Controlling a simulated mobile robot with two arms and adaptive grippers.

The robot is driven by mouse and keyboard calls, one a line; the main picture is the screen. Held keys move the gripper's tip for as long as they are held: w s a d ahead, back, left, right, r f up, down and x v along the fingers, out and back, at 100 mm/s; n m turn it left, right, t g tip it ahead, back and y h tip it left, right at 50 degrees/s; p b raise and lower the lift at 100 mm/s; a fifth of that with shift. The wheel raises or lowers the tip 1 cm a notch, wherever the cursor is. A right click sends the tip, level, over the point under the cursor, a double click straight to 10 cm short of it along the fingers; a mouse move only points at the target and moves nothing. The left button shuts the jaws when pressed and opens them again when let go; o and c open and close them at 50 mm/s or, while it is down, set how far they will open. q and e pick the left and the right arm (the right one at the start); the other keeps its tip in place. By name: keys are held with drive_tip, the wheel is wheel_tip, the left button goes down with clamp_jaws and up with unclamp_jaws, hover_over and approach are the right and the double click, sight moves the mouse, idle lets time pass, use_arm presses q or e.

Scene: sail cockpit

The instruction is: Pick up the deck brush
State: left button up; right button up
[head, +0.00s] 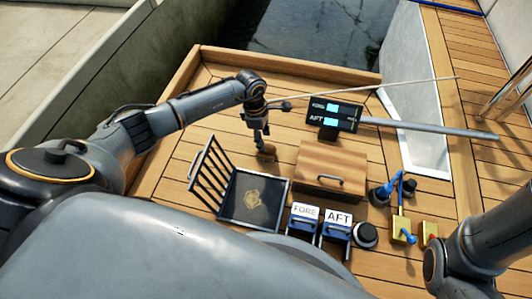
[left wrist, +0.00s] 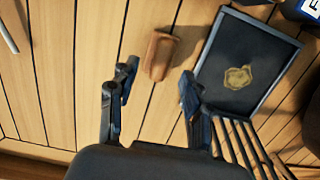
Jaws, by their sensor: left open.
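The deck brush, a small brown block (head: 267,154), lies on the planked deck left of the wooden box. In the left wrist view the brush (left wrist: 160,55) lies just ahead of the fingertips, roughly in line with the gap between them. My left gripper (head: 262,139) points down above the brush in the head view. The same left gripper (left wrist: 155,88) is open and empty in the left wrist view, with its fingers spread apart. My right arm shows at the right edge of the head view, but its gripper cannot be seen.
A black tray with a gold emblem (head: 255,196) and a slatted rack (head: 208,174) stand close by. A wooden box (head: 331,172), a display (head: 334,114), FORE (head: 304,216) and AFT (head: 337,224) blocks, and blue levers (head: 398,190) stand to the right. Deck behind the brush is clear.

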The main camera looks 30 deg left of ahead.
sight(266, 145)
use_arm(q)
drive_tip(key=f+b, duration=0.1)
drive_tip(key=f, duration=0.1)
drive_tip(key=d+f+b, duration=0.1)
drive_tip(key=f+b, duration=0.1)
drive_tip(key=shift+f, duration=0.25)
drive_tip(key=shift+r, duration=0.1)
clamp_jaws()
